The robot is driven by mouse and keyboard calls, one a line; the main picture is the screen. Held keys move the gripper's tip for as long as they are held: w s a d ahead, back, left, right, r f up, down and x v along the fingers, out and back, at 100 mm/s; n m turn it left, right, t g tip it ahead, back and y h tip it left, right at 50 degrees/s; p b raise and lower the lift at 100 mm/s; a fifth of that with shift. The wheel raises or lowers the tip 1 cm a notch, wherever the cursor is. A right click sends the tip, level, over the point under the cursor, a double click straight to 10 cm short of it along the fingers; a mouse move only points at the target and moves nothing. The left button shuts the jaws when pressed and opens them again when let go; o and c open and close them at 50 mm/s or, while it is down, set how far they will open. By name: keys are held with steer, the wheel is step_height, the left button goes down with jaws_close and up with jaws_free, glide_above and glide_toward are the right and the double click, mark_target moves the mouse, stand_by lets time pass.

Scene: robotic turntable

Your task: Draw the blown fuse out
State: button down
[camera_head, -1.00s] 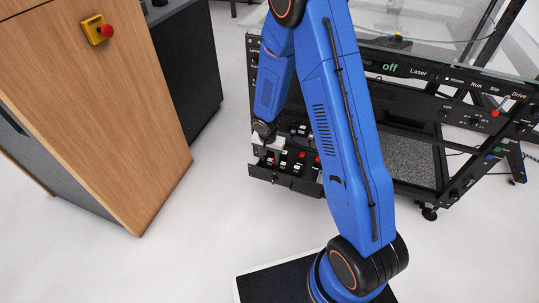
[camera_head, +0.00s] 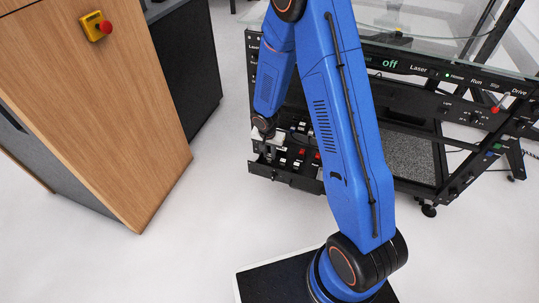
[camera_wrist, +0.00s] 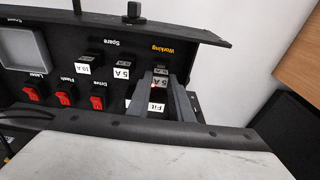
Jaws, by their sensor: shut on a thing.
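In the wrist view a fuse with a white 5 A label and a small red spot (camera_wrist: 160,82) is in the column marked Working on the black panel (camera_wrist: 45,85). My gripper (camera_wrist: 161,90) is shut on this fuse, with one dark finger on each side. Its lower part is hidden, so I cannot tell how deep it sits. A Fit label (camera_wrist: 157,107) shows just below, between the fingers. Two more fuses, 10 A (camera_wrist: 84,66) and 5 A (camera_wrist: 122,72), sit to the left under Spare.
Red switches (camera_wrist: 97,102) stand in a row left of my fingers. A pale surface with a dark rim (camera_wrist: 170,150) fills the bottom of the wrist view. In the head view the panel is in an open drawer (camera_head: 285,177) low on the black rack. A wooden cabinet (camera_head: 110,110) stands left.

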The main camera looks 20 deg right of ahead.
mark_target(270, 156)
steer(key=shift+r, duration=1.7)
